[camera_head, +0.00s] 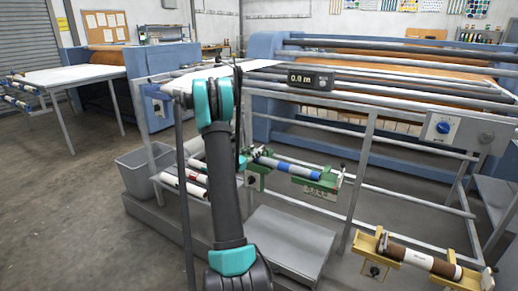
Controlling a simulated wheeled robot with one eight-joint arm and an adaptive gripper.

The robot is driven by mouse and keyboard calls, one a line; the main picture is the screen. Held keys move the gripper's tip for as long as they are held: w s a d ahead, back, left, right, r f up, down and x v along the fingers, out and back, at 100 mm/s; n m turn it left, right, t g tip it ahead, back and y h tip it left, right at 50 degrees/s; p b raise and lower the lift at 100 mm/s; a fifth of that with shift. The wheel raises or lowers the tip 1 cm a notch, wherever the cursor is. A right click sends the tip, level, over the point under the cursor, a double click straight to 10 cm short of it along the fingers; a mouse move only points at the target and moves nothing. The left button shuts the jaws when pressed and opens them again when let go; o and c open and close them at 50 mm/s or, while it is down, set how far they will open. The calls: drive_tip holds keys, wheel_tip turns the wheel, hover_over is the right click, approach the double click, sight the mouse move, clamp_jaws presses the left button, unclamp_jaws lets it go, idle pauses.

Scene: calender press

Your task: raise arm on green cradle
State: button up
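The green cradle (322,186) is right of my arm, low on the press frame. A roll with blue and grey bands (285,166) lies across it. A small dark-tipped upright piece (342,170) shows at the cradle's right end; I cannot tell if it is the cradle's arm. The left end of the cradle is close beside my dark and teal arm, which partly hides it. Dark parts show beside my arm near that end, but I cannot make out the fingers of my gripper or whether they are open.
A yellow cradle (418,262) with a brown and white roll stands at lower right. Steel rails (400,105) cross in front of the blue press (380,150). A grey platform (291,240) is below the green cradle. A grey bin (133,174) stands left. Floor at left is clear.

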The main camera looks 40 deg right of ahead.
drive_tip(key=shift+w+d, duration=0.15)
drive_tip(key=shift+d, duration=0.4)
clamp_jaws()
